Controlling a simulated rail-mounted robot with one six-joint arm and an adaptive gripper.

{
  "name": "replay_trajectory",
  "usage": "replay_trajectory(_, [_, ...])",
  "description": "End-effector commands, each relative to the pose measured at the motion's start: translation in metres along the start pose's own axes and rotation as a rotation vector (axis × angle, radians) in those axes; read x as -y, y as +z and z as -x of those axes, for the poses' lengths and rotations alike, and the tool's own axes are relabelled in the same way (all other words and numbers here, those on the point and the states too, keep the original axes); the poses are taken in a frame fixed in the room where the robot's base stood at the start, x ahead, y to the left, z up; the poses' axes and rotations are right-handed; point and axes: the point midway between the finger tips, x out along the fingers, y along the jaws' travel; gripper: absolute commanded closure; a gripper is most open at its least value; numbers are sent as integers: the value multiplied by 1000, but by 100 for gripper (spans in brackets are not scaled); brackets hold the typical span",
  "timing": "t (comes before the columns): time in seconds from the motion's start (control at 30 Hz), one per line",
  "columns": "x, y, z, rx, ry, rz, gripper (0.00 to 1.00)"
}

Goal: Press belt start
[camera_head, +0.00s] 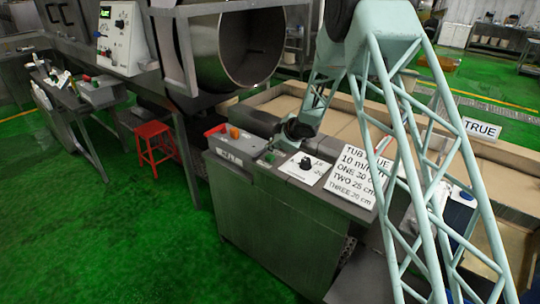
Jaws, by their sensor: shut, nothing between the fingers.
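A grey control cabinet (265,220) stands in the middle of the view. Its top carries a green button (268,157), a white plate (305,170) with a black knob (305,163), and a grey box (236,149) with an orange button (234,132) just behind it. No label readable here says which one is belt start. My pale teal lattice arm comes down from the upper right. My gripper (284,138), dark and small, is shut at the arm's low end. It appears just above and behind the green button; I cannot tell whether it touches anything.
A red stool (154,143) stands left. The green floor is clear at lower left.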

Motion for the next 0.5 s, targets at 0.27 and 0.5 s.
replay_trajectory(0.27, [-10, -10, 14, 0, 0, 0, 100])
replay_trajectory(0.5, [-16, -16, 23, 0, 0, 0, 100])
